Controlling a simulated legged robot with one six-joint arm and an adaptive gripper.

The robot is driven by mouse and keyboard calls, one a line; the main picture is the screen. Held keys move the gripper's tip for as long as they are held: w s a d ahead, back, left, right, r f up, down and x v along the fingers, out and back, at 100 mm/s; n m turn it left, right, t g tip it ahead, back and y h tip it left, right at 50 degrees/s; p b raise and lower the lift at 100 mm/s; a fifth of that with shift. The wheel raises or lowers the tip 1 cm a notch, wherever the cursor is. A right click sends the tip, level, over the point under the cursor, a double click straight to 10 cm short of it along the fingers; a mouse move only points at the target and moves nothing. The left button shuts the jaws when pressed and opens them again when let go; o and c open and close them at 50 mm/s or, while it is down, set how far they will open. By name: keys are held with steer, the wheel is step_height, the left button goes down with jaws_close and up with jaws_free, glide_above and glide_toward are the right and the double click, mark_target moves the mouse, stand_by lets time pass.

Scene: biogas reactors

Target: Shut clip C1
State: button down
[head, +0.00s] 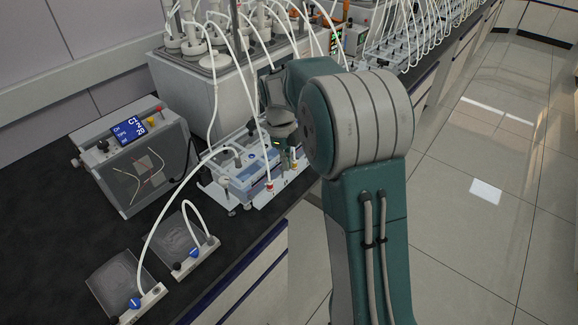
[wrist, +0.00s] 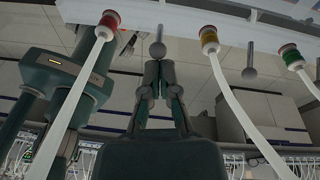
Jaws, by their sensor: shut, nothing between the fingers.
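My gripper (wrist: 158,68) is shut and empty in the wrist view. Its fingertips point at a grey ball-ended knob (wrist: 158,48) just beyond them; I cannot tell whether they touch. A red-banded tube fitting (wrist: 110,19) is left of the knob, a yellow one (wrist: 209,40) and a green one (wrist: 291,54) right of it. Each has a white tube. No C1 label is readable on any clip, so I cannot tell which is C1.
A control box (head: 130,150) with a blue screen reading C1 stands left on the black bench. Two flat bags with blue valves (head: 193,252) (head: 135,303) lie near the front edge. A grey bath (head: 200,95) with tubed bottles stands behind. Another ball knob (wrist: 249,73) hangs right.

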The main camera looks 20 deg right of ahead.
steer(key=shift+w+a+g+h, duration=0.15)
steer(key=shift+w+g+h, duration=0.3)
steer(key=shift+g, duration=0.25)
steer(key=shift+w+a, duration=0.1)
steer(key=shift+a+r, duration=0.1)
steer(key=shift+r, duration=0.1)
steer(key=shift+r, duration=0.65)
steer(key=shift+d+r, duration=0.1)
steer(key=shift+d, duration=0.1)
